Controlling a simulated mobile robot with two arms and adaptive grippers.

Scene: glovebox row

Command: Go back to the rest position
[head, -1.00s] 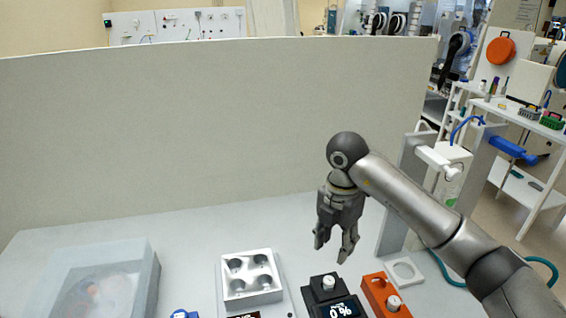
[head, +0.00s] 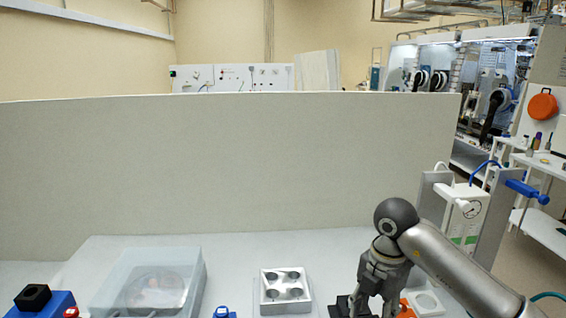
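My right arm comes in from the right, and its grey gripper (head: 374,306) hangs with its fingers pointing down at the bottom right. The fingers are apart, with nothing seen between them. The gripper stands in front of a black device (head: 339,307) and partly hides it and an orange device (head: 406,307). Whether the fingertips touch anything cannot be told. My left gripper is not in view.
On the pale bench are a clear lidded box (head: 190,290), a silver block with round wells (head: 285,303) and a blue box with a black knob (head: 45,305). A grey panel (head: 230,170) closes the back. A post with a blue clamp (head: 527,191) stands right.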

